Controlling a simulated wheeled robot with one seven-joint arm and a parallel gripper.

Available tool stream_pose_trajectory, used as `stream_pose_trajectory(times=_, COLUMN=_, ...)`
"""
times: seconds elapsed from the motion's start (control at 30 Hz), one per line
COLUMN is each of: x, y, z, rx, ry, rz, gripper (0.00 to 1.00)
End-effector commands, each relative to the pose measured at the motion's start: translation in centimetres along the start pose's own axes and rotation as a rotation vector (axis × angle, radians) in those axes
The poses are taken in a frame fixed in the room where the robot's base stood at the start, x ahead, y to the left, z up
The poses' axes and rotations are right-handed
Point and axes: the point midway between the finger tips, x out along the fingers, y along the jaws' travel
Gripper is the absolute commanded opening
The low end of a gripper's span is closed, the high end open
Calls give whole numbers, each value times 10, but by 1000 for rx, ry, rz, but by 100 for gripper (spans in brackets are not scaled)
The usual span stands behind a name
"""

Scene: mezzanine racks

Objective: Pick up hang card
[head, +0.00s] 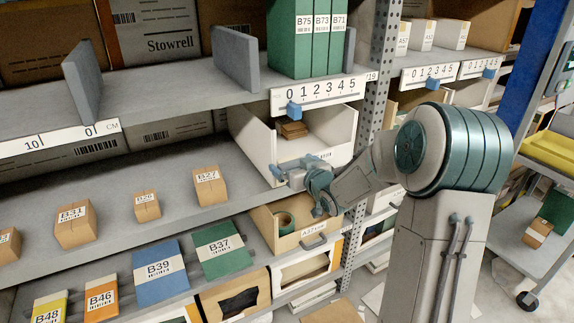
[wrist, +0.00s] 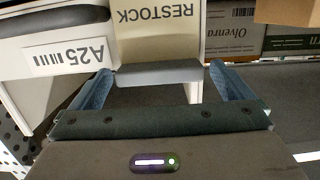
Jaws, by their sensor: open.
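The hang card (wrist: 160,32) is a pale beige card marked RESTOCK, upside down in the wrist view. A grey strip (wrist: 157,72) lies along its near edge. My gripper (wrist: 159,70) is open, with a blue finger on either side of this strip; I cannot tell whether either finger touches it. In the head view my gripper (head: 299,166) is at the front of the white bin (head: 258,143) on the middle shelf. I cannot make out the card in the head view.
The white bin holds small brown boxes (head: 293,129). An A25 label (wrist: 68,57) is left of the card in the wrist view. Below is a cardboard bin (head: 320,238) with a tape roll. A perforated post (head: 381,62) stands to the right. The shelf left of the bin has free room.

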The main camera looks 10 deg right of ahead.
Motion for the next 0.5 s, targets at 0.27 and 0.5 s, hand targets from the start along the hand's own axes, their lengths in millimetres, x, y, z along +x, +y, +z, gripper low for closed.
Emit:
stream_pose_trajectory(times=0.27, x=0, y=0, z=0, rx=0, ry=0, rz=0, gripper=55)
stream_pose_trajectory(times=0.5, x=0, y=0, z=0, rx=0, ry=1, rz=0, gripper=55)
